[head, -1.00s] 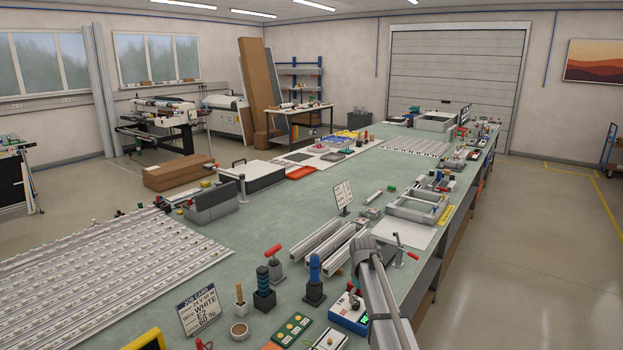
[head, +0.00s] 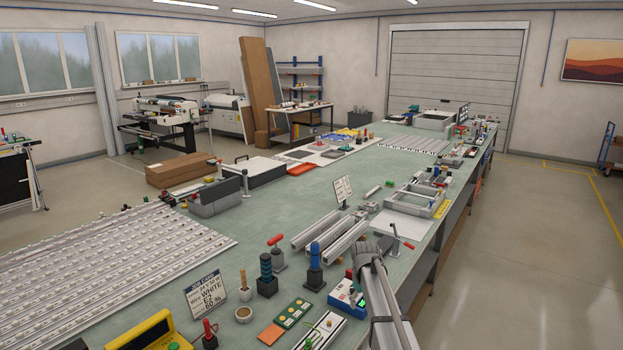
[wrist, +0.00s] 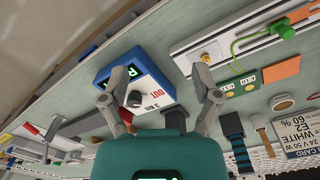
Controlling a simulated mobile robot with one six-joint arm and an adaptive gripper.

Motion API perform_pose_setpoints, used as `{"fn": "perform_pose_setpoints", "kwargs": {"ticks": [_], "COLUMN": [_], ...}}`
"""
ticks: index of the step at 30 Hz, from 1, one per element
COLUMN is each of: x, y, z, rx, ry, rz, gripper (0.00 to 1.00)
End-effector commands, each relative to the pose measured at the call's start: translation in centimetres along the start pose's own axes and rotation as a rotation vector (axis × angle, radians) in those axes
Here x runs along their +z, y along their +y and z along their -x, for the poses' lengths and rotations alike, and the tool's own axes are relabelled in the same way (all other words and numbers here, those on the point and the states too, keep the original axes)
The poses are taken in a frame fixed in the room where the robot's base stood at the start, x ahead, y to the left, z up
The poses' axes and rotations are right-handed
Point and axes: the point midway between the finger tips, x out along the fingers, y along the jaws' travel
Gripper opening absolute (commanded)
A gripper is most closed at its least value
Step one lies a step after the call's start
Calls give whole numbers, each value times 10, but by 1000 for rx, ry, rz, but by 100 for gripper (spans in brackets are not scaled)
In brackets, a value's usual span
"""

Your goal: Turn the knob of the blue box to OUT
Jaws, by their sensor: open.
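The blue box (head: 340,307) stands on the bench beside my arm in the head view, with a green-lit display (head: 361,302). In the wrist view the blue box (wrist: 103,74) shows a white top with a red OUT mark. A dark knob (wrist: 134,99) sits on that top; its pointer direction is too small to tell. My gripper (wrist: 155,76) is open and empty, with its two fingers spread over the box, the left one near the knob. I cannot tell how high it is above the knob. In the head view my arm hides the gripper's fingers.
A green button panel (head: 291,313) and a board with a green cable (head: 322,330) are close to the box. A blue-handled tool (head: 315,258) and aluminium profiles (head: 330,236) stand behind it. A job card (head: 207,293) stands left. The bench's right edge is near my arm.

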Motion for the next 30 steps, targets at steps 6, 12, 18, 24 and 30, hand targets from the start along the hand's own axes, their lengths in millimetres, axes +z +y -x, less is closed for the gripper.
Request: {"fn": "perform_pose_setpoints", "kwargs": {"ticks": [6, 12, 18, 24, 30], "x": [29, 64, 125, 193, 239], "y": [-11, -25, -50, -78, -97], "z": [-12, -25, -48, -72, -88], "rx": [-3, -7, -13, -19, -24], "ry": [0, -1, -2, -5, -6], "rz": [-39, -94, -183, -294, -377], "gripper": [80, 80, 80, 80, 80]}}
